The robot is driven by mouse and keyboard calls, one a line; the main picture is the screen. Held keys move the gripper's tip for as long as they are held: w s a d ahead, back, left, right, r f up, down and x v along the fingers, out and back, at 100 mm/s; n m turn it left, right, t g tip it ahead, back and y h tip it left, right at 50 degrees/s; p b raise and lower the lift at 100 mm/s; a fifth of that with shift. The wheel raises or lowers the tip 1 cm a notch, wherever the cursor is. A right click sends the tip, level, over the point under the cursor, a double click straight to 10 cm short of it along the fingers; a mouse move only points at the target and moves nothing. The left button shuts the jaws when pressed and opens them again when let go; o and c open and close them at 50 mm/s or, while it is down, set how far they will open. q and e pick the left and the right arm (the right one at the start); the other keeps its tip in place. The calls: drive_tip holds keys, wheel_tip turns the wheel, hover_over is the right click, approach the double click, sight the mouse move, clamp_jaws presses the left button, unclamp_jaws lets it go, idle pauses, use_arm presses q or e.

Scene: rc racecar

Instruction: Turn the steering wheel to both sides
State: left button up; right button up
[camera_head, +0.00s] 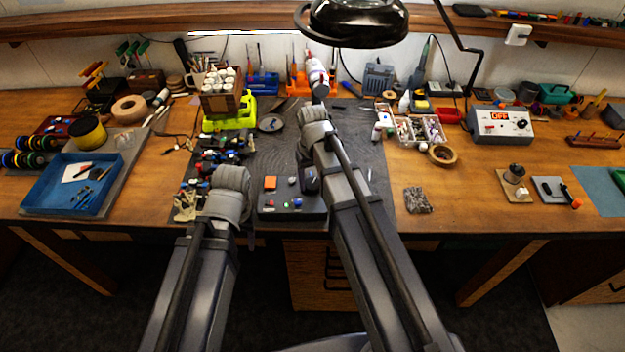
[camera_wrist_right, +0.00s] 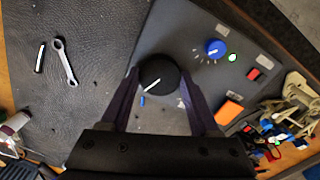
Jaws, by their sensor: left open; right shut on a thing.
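The steering wheel shows as a round black knob (camera_wrist_right: 158,73) with a white pointer line, on a dark grey control box (camera_head: 285,208). In the right wrist view the two fingers of my right gripper (camera_wrist_right: 158,82) are on either side of the knob, shut on it. The pointer slants toward the lower left of that view. In the head view my right gripper (camera_head: 311,180) reaches down at the box's right end, and my arm partly hides it. My left gripper (camera_head: 247,236) is open near the table's front edge, left of the box, mostly hidden behind its wrist.
The box also carries a blue knob (camera_wrist_right: 215,48), a green light (camera_wrist_right: 233,57), a red switch (camera_wrist_right: 252,75) and an orange block (camera_wrist_right: 229,112). A wrench (camera_wrist_right: 64,62) lies on the mat.

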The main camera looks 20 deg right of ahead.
sight(312, 183)
drive_tip(key=shift+m, duration=2)
drive_tip(key=o, duration=1.4)
drive_tip(key=shift+c, duration=0.2)
drive_tip(key=shift+r, duration=0.1)
wheel_tip(312, 183, up, 8)
drive_tip(key=p, duration=0.8)
drive_tip(key=shift+f, duration=0.2)
